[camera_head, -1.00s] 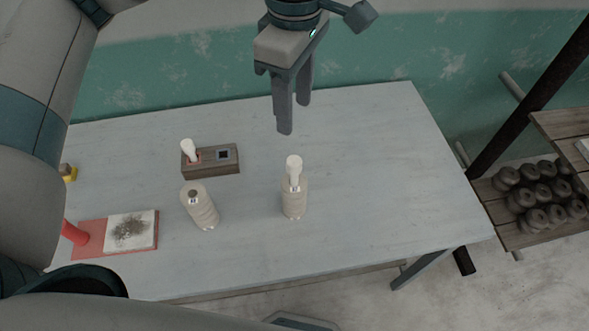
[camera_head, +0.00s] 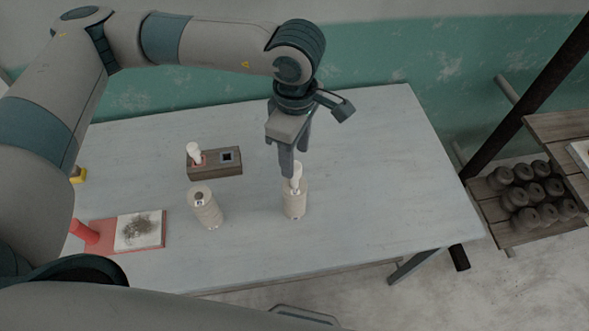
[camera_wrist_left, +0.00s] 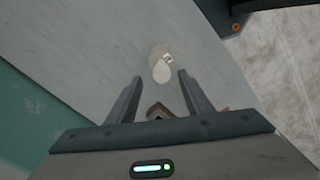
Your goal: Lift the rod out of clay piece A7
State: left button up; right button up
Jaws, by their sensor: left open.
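A pale beige ribbed clay piece (camera_head: 293,205) stands upright on the table, with a white rod (camera_head: 297,183) sticking out of its top. No label can be read on it. A second clay piece (camera_head: 207,210) stands to its left with no rod rising from it. My left gripper (camera_head: 297,160) is open, pointing down just above the rod, and its near finger partly covers the rod's top. In the left wrist view the rod's white head (camera_wrist_left: 161,72) lies ahead between the two spread fingers, with the clay piece (camera_wrist_left: 160,50) partly hidden behind it. My right gripper is not in view.
A wooden block (camera_head: 228,168) behind holds another white rod (camera_head: 194,152) and has an empty square socket. A red tray (camera_head: 98,240) with a dirt-marked white pad lies front left. The table (camera_head: 390,180) is clear to the right. A shelf of dark pieces (camera_head: 530,195) stands beyond.

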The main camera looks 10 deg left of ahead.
aim_at(295, 181)
pick_arm(q)
jog(key=shift+f, duration=0.7)
jog(key=shift+f+p, duration=0.1)
jog(key=shift+p, duration=0.35)
jog(key=shift+s+f+p, duration=0.2)
jog(key=shift+f+p, duration=0.8)
jog(key=shift+p, duration=0.1)
notch_tip(295, 181, down, 2)
jog(key=shift+p, duration=0.45)
jog(key=shift+f, duration=0.45)
jog(key=c, duration=1.2)
